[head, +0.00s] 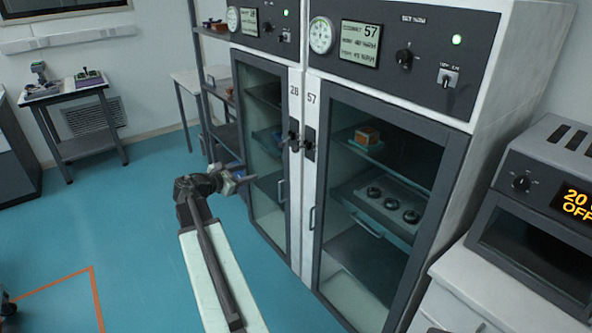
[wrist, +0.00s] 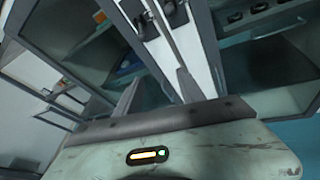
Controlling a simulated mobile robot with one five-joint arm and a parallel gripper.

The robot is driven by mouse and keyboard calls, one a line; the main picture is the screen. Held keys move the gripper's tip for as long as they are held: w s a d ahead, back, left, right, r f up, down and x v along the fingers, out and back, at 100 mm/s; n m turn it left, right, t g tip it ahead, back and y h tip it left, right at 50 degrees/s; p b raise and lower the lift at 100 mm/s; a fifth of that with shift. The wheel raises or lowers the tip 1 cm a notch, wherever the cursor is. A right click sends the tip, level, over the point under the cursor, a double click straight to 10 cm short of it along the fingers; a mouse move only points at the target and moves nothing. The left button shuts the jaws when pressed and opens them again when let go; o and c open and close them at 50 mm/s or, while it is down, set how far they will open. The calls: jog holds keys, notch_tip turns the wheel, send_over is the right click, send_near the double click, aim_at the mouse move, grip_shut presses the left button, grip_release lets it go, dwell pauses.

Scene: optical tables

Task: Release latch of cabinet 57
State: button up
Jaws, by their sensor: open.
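Cabinet 57 (head: 384,127) is the right one of two tall cabinets in the head view, with a grey-framed glass door that looks closed. Its dark latch (head: 309,143) sits on the white strip below the number 57. It seems to show near the top of the wrist view (wrist: 174,11). Whether it is engaged is too small to tell. My gripper (head: 262,178) is in front of the left cabinet, below and left of the latch and apart from it. In the wrist view my gripper (wrist: 157,91) has its two fingers spread with nothing between them.
Cabinet 28 (head: 262,150) adjoins on the left, with its own latch (head: 293,135) close beside. Door handles (head: 312,218) stick out lower down. An oven-like device (head: 540,215) stands on a white bench at the right.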

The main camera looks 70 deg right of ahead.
aim_at(293, 150)
jog(key=s+d+r+n+h, duration=0.1)
jog(key=s+d, duration=0.3)
jog(key=d, duration=0.1)
jog(key=s+d+r+n+g+b, duration=0.1)
jog(key=s+d+n, duration=0.1)
jog(key=s+d, duration=0.2)
jog(key=s+d+r+n+g+h, duration=0.1)
jog(key=s+d, duration=0.3)
jog(key=d, duration=0.3)
jog(key=shift+d+n+h+b, duration=0.2)
jog(key=shift+n+h+b, duration=0.1)
grip_shut()
